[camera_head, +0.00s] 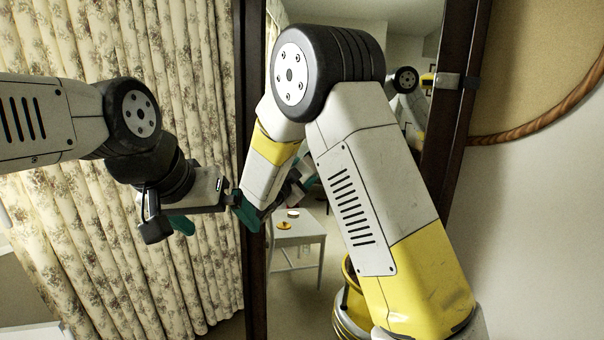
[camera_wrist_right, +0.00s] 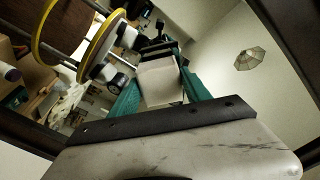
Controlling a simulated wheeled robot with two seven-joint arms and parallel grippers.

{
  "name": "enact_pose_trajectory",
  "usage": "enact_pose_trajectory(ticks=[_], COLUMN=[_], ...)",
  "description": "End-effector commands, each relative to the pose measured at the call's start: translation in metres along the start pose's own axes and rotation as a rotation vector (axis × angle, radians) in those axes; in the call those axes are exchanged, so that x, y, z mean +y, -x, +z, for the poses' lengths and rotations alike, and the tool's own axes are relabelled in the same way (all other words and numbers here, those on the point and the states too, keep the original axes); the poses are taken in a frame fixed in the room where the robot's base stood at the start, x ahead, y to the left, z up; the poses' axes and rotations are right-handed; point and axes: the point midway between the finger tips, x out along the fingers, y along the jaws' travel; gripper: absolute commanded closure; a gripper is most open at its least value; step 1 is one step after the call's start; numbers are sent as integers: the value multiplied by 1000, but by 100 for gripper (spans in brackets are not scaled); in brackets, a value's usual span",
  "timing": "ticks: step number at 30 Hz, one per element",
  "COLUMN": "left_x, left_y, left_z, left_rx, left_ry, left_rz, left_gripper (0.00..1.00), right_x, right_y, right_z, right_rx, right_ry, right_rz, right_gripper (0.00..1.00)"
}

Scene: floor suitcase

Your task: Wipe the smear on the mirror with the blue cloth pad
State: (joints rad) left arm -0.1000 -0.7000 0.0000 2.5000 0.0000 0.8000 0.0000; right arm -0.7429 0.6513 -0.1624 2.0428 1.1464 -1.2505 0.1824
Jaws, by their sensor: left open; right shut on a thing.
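The tall mirror (camera_head: 405,14) stands in a dark frame behind my arms. My left gripper (camera_head: 212,219) is open and empty left of the mirror, its teal fingers apart. My right arm bends down in front of the glass and hides most of its gripper in the head view. In the right wrist view, my right gripper (camera_wrist_right: 160,75) has its teal fingers on either side of a pale block-like shape. No clearly blue cloth pad can be made out. I cannot pick out the smear; a grey faceted patch (camera_wrist_right: 249,59) could be that or a reflected lamp.
Floral curtains (camera_head: 70,215) hang left of the mirror, behind my left arm. A small white table (camera_head: 298,230) with small items and my own yellow parts show as reflections in the glass.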

Motion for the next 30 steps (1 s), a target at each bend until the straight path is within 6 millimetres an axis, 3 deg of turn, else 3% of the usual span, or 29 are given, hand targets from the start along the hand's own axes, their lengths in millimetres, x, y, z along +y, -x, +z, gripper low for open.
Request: enact_pose_trajectory(ticks=[30], left_x=[0], left_y=[0], left_z=[0], left_rx=[0], left_ry=[0], left_rz=[0], left_gripper=[0], right_x=[0], right_y=[-18], right_z=[0], right_rx=[1], right_ry=[0], right_rz=[0], right_gripper=[77])
